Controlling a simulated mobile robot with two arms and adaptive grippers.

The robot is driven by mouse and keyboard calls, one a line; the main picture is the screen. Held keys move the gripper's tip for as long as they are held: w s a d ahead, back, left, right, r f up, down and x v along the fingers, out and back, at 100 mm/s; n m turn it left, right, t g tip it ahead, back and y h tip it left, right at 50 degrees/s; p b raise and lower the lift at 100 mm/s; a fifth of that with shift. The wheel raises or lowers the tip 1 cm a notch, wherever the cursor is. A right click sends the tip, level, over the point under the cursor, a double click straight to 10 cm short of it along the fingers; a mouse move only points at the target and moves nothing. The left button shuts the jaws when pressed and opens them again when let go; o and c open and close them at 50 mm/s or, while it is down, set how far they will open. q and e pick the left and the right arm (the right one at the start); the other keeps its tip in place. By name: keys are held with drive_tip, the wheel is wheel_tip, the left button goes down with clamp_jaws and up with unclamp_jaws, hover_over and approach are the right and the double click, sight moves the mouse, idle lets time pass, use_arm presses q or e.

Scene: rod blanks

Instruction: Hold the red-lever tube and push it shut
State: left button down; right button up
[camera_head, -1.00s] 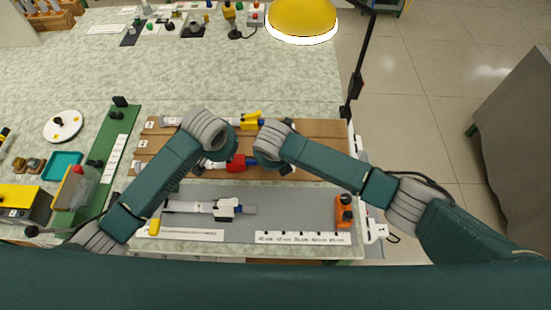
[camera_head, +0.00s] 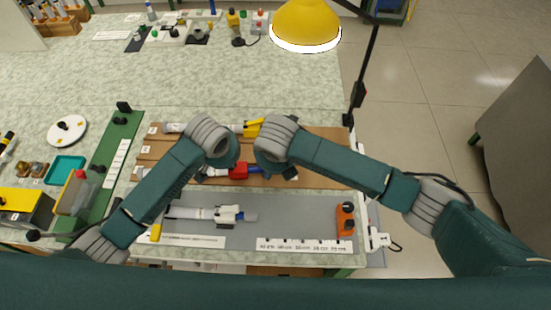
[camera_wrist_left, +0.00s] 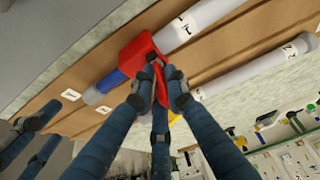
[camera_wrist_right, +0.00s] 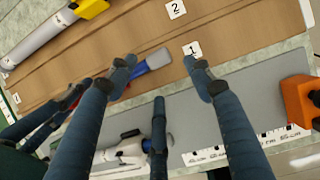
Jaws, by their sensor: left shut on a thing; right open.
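The red-lever tube lies on the brown board, its red clamp (camera_head: 238,171) partly hidden by my arms in the head view. In the left wrist view the clamp (camera_wrist_left: 137,52) sits between the white tube (camera_wrist_left: 192,24) and a blue rod (camera_wrist_left: 106,84) sticking out. My left gripper (camera_wrist_left: 160,78) is shut on the red lever, its fingers against the clamp's side. My right gripper (camera_wrist_right: 158,74) is open and empty. Its fingers straddle the space by the rod's grey end (camera_wrist_right: 152,59), apart from it as far as I can tell.
A yellow-lever tube (camera_head: 252,128) lies behind on the same board (camera_head: 320,145). A third tube with a white clamp (camera_head: 228,215) lies on the grey mat (camera_head: 290,208) in front. An orange block (camera_head: 346,219) stands at the mat's right end. A yellow lamp (camera_head: 305,22) hangs over the back.

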drive_tip(key=v, duration=0.4)
